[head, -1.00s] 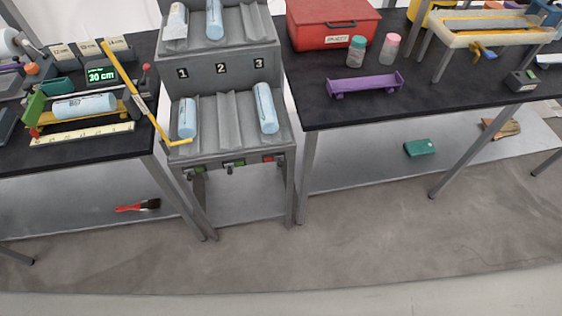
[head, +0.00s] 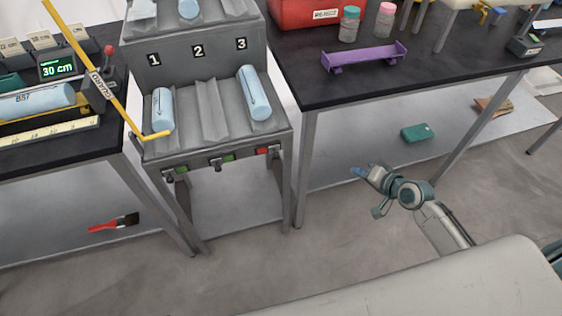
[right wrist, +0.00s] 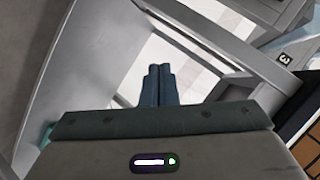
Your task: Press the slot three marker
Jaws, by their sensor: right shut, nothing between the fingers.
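The grey slot rack (head: 213,112) stands between two black tables, with number plates 1, 2 and 3 (head: 241,44). Under its front edge, the slot three marker (head: 262,151) shows red beside a small lever. A number 3 plate (right wrist: 284,58) shows there at right. My left gripper is not in view.
Blue rolls lie in slot one (head: 163,110) and slot three (head: 255,93); slot two is empty. A yellow bent bar (head: 115,95) reaches the rack's left front corner. The right table's leg (head: 305,170) stands between my right gripper and the rack.

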